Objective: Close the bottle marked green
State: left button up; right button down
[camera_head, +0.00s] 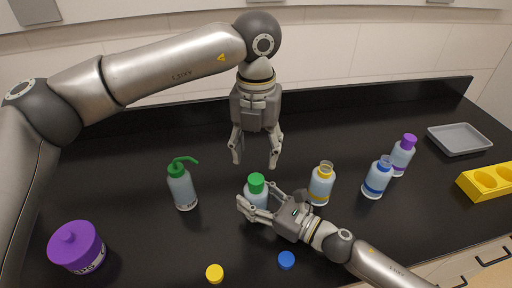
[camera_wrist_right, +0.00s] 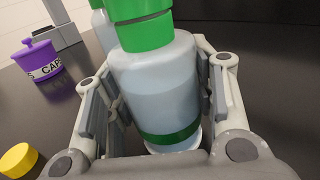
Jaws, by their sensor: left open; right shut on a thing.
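The bottle marked green (camera_head: 257,199) stands on the black bench, pale with a green band low on its body in the right wrist view (camera_wrist_right: 160,88). A green cap (camera_head: 256,182) is on its top; it also shows in the right wrist view (camera_wrist_right: 146,32), where its upper edge is cut off. I cannot tell how tight it sits. My right gripper (camera_head: 258,206) is shut on the bottle's body, one finger on each side. My left gripper (camera_head: 256,162) is open and empty, pointing down above and behind the green cap, apart from it.
A green-topped wash bottle (camera_head: 181,187) stands left, a purple jar (camera_head: 76,250) front left. Open yellow (camera_head: 321,186) and blue (camera_head: 376,181) bottles and a capped purple bottle (camera_head: 402,158) stand right. A yellow cap (camera_head: 214,273) and blue cap (camera_head: 286,260) lie in front. Far right: grey tray (camera_head: 459,141), yellow rack (camera_head: 480,190).

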aim_at(256, 178)
pick_arm(q)
jog(key=shift+f, duration=4)
jog(key=shift+c, duration=0.4)
jog(key=c, duration=1)
jog(key=m, duration=0.5)
jog(key=shift+m, duration=0.4)
jog(key=shift+c, duration=0.2)
jog(key=m, duration=1)
jog(key=shift+m, duration=0.3)
jog(key=m, duration=0.4)
jog(key=shift+a+m, duration=0.1)
jog(key=shift+m, duration=0.3)
jog(key=o, duration=1.2)
